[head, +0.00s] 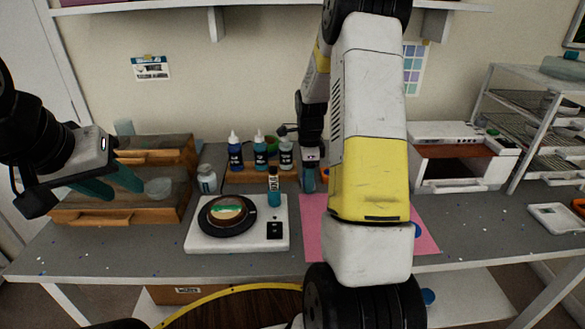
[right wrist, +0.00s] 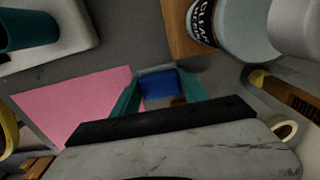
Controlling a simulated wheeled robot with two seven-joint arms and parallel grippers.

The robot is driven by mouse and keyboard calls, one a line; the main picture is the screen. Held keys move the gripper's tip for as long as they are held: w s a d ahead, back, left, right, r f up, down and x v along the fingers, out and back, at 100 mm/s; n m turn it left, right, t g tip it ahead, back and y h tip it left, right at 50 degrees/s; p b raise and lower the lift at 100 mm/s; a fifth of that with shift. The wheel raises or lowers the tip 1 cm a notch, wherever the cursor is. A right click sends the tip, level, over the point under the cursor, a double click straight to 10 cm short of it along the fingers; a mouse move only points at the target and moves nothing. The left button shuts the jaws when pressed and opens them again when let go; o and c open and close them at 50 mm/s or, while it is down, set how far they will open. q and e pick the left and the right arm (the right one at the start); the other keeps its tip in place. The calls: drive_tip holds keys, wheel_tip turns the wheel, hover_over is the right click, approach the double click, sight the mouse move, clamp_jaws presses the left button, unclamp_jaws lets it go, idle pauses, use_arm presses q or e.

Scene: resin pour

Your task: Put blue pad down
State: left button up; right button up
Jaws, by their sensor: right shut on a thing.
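The blue pad (right wrist: 160,84) shows in the right wrist view between the teal fingers of my right gripper (right wrist: 158,92), which is shut on it. In the head view my right gripper (head: 309,178) is at the back left edge of the pink sheet (head: 314,236); the pad cannot be made out there. In the right wrist view the pink sheet (right wrist: 75,105) lies left of the pad. I cannot tell whether the pad touches the bench. My left gripper (head: 112,188) is open and empty above the wooden drawer unit at the left.
A white scale (head: 260,245) with a round dark dish stands left of the pink sheet. Several dropper bottles (head: 259,150) stand behind it, close to my right gripper. A white-framed box (head: 465,165) and a rack (head: 535,105) stand at the right. My right arm hides much of the sheet.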

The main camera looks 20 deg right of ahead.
drive_tip(key=shift+s+f, duration=0.2)
drive_tip(key=shift+f, duration=0.35)
drive_tip(key=o, duration=1.6)
drive_tip(key=shift+f, duration=0.1)
wheel_tip(320, 180, up, 14)
drive_tip(key=f, duration=0.1)
drive_tip(key=s+a+r+n+t+y, duration=0.1)
drive_tip(key=s+a+r+n+t, duration=0.2)
drive_tip(key=s+a+r+n, duration=0.6)
drive_tip(key=s+a+r+n+t, duration=0.1)
drive_tip(key=s+a+n, duration=0.1)
drive_tip(key=s+n, duration=0.4)
drive_tip(key=s+a+r+n+t+y, duration=0.1)
drive_tip(key=s+a+r+n+t, duration=0.1)
drive_tip(key=s+n, duration=0.4)
drive_tip(key=shift+s+r+n, duration=0.3)
drive_tip(key=shift+s, duration=1)
